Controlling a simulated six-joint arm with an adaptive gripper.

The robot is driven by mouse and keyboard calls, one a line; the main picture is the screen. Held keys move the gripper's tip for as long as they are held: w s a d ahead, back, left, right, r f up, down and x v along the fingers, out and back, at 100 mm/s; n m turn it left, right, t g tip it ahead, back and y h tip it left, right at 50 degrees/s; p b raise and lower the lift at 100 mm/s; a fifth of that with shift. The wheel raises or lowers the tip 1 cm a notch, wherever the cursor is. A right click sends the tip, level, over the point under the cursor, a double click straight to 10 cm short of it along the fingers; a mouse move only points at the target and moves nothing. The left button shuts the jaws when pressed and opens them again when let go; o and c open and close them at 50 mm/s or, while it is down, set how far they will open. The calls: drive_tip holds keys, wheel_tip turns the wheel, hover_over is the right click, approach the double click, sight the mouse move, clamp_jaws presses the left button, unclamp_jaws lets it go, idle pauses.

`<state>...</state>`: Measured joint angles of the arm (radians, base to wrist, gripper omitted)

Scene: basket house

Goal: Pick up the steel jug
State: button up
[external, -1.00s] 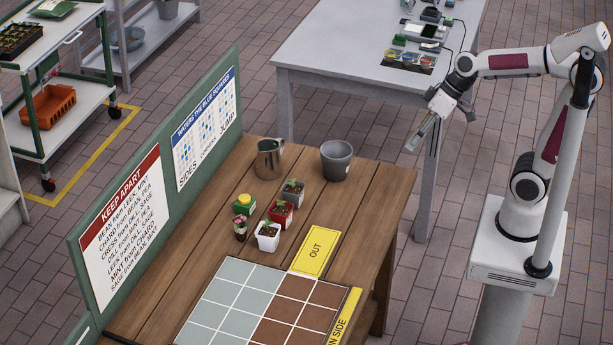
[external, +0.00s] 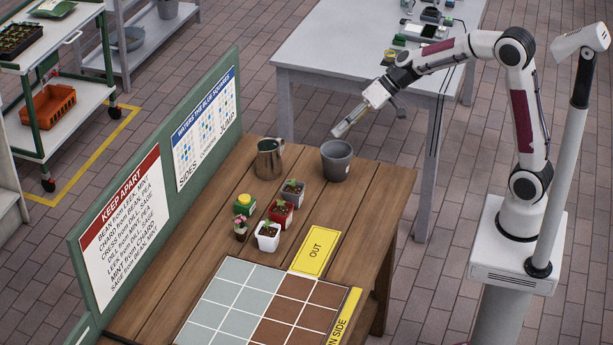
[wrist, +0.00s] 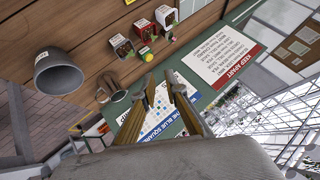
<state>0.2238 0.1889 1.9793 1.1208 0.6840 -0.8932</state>
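The steel jug (external: 269,160) stands upright near the back edge of the wooden table, left of a grey bucket-like pot (external: 336,161). In the wrist view the jug (wrist: 113,87) shows at left of centre, between the grey pot (wrist: 57,73) and my fingers. My gripper (external: 338,131) is in the air above and behind the grey pot, to the right of the jug and apart from it.
A green sign board (external: 160,190) rises along the table's left side.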

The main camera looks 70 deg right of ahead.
drive_tip(key=w+d+f+m+t+h, duration=0.3)
drive_tip(key=w+d+f+m, duration=0.2)
drive_tip(key=w+d+f, duration=1.2)
wheel_tip(320, 180, down, 3)
drive_tip(key=shift+w+d+r, duration=0.15)
drive_tip(key=shift+d, duration=0.45)
drive_tip(key=shift+x, duration=1.05)
drive_tip(key=shift+w+a, duration=0.1)
drive_tip(key=shift+w, duration=0.1)
drive_tip(key=shift+d+x, duration=0.15)
drive_tip(key=shift+x, duration=1.2)
drive_tip(key=shift+d+x, duration=0.15)
drive_tip(key=shift+x, duration=1.2)
